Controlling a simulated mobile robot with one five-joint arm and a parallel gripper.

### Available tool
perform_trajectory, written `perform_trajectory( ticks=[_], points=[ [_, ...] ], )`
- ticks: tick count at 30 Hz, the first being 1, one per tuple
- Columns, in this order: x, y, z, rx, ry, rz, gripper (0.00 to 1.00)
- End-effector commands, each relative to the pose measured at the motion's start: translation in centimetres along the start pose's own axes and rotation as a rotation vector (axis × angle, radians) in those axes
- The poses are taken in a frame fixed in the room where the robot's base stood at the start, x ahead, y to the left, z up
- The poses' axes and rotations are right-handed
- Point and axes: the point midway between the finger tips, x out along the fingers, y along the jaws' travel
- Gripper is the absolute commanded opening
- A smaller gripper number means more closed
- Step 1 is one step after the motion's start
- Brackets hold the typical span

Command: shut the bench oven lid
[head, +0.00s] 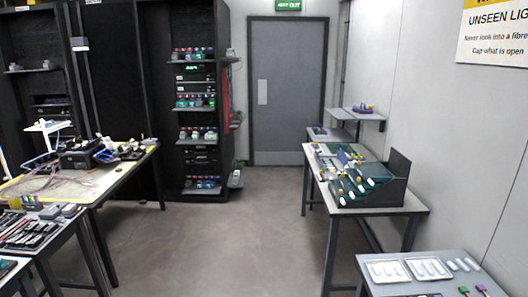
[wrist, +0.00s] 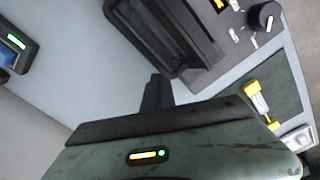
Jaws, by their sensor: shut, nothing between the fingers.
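In the wrist view, a dark box-like unit (wrist: 170,35) with a recessed opening and a black knob (wrist: 263,17) stands on a pale grey surface. It may be the bench oven, but the picture cuts it off and I cannot tell its lid's position. My gripper (wrist: 155,82) is shut and empty, with its tips close below the unit in the picture. I cannot tell whether they touch it. My arm is not seen in the head view. There, a dark case (head: 372,193) with an upright rear panel (head: 399,162) stands on the right-hand table.
In the head view, a cluttered table (head: 128,177) is at left, trays (head: 388,271) are at lower right, and the middle floor (head: 235,240) is clear.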

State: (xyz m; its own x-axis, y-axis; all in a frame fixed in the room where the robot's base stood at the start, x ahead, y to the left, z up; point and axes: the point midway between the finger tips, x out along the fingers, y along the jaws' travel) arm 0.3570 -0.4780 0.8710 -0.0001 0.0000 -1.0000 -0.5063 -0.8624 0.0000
Motion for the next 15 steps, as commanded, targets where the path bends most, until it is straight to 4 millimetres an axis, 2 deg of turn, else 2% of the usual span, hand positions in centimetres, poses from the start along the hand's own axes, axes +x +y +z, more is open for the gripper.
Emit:
perform_trajectory(
  ticks=[1,15],
  points=[
    [-1.0,0.0,0.0,0.000,0.000,0.000,0.00],
    [-5.4,0.0,0.0,0.000,0.000,0.000,0.00]
  ],
)
